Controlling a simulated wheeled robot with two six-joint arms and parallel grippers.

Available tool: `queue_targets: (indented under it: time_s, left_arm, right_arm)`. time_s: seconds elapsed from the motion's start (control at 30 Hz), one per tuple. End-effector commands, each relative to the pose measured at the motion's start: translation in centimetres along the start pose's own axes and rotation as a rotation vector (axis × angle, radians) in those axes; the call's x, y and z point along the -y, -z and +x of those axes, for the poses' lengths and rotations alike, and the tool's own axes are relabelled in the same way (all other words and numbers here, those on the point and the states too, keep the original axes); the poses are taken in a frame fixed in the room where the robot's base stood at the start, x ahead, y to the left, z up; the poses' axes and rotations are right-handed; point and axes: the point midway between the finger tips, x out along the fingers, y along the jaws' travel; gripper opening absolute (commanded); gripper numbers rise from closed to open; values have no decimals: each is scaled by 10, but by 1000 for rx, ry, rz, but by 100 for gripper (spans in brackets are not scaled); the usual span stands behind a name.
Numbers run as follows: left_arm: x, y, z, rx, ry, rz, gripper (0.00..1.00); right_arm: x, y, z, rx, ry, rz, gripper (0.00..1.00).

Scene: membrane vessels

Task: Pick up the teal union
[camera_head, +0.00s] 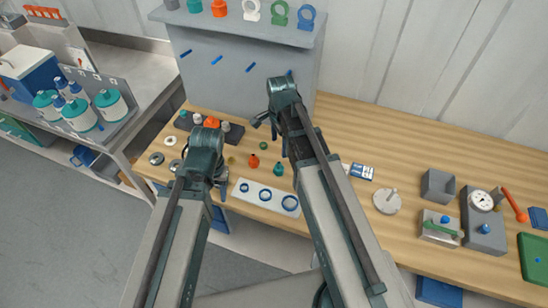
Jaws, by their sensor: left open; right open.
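A small teal piece (279,168), which looks like the teal union, stands on the wooden bench between my two arms. An orange piece (254,161) of similar shape stands just left of it. My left gripper (221,190) is open over the bench's front part, left of the teal piece and apart from it. My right gripper (267,125) is open further back, above and behind the teal piece. Neither gripper visibly holds anything. My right forearm passes close to the right side of the teal piece.
A white plate with blue rings (265,195) lies in front of the teal piece. A dark rack with small fittings (232,134) stands behind, before a grey panel (240,65). Coloured fittings line the shelf above. A gauge (481,200) and boxes stand on the right.

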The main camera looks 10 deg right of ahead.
Motion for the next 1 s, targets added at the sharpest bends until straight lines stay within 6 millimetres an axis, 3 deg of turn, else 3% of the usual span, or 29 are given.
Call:
queue_targets:
  time_s: [0.27,0.8,1.0]
  left_arm:
    - [-1,0,10,0,0,0,50]
    - [-8,5,82,0,0,-2,50]
    - [-8,5,87,0,0,-3,50]
  right_arm:
    - [0,0,10,0,0,0,82]
    - [0,0,82,0,0,-2,82]
    - [0,0,88,0,0,-2,82]
